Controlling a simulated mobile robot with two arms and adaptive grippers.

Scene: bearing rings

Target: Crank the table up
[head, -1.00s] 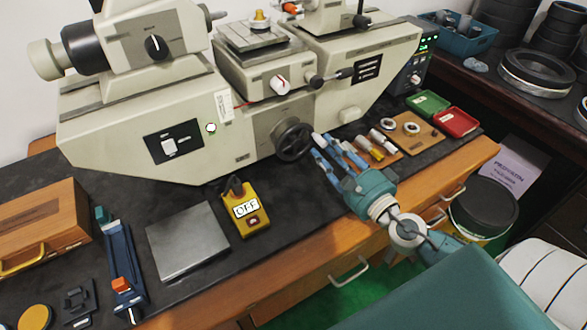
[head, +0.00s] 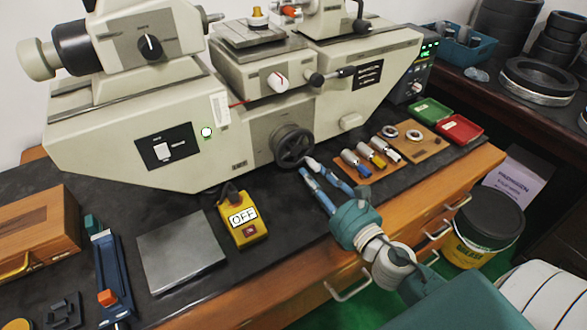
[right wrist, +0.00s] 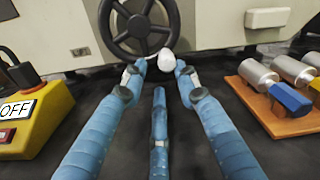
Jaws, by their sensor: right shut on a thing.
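The grey measuring machine (head: 110,135) stands at the back of the bench. Its small table (head: 250,36) carries a ring-like piece with a brass-coloured part (head: 257,20). My right gripper (head: 309,167) is at the wheel's lower right. In the right wrist view its fingertips (right wrist: 160,68) are shut on a pale rounded knob (right wrist: 166,60) at the wheel's lower rim. The knob's joint to the wheel is hidden. My left gripper is out of view.
A yellow OFF box (head: 242,218) and a grey plate (head: 181,248) lie left of my right gripper. A wooden board (head: 383,168) with several cylindrical tools lies close on its right, with green (head: 430,110) and red (head: 460,129) trays beyond.

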